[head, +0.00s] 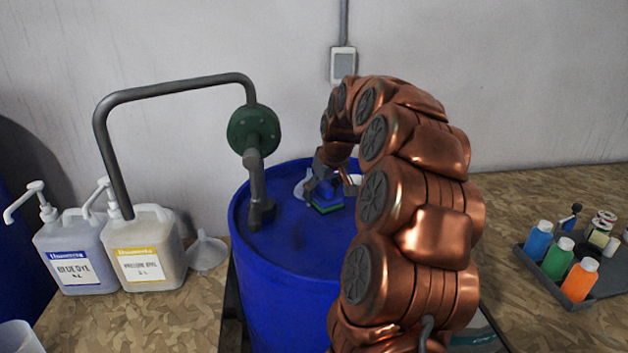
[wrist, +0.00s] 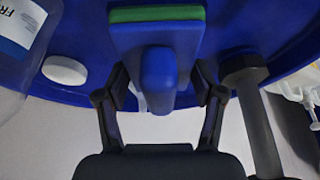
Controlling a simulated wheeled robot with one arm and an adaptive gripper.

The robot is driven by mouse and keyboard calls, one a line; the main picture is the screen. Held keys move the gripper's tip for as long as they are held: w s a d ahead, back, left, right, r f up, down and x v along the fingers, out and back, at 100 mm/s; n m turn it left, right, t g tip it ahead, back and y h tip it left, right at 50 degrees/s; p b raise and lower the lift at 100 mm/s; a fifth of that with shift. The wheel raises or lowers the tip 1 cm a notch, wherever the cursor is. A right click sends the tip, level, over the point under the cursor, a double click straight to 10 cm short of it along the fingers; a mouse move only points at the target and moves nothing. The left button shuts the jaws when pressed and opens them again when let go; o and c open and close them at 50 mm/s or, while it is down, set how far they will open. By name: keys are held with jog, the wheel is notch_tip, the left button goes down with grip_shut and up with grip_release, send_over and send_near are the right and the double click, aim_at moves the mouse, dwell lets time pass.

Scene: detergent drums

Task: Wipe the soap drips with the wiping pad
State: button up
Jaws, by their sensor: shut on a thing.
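The wiping pad (wrist: 190,38) has a blue body, a green layer and a blue handle. My gripper (wrist: 158,92) is shut on the handle, one finger on each side. In the head view the pad (head: 326,197) is low over the far part of the blue drum's top (head: 285,250); I cannot tell whether it touches. My gripper (head: 325,180) there is small and partly hidden by my copper arm. A pale patch (head: 301,188) shows just left of the pad; I cannot tell if it is a soap drip. No drips show clearly.
A pump with a green flange (head: 253,130) and grey pipe stands on the drum's left side. A labelled clear container (wrist: 22,45) and white cap (wrist: 65,70) show in the wrist view. Two pump jugs (head: 145,250) stand left; a bottle tray (head: 570,270) is at right.

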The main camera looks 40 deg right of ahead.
jog(key=shift+r, duration=1.25)
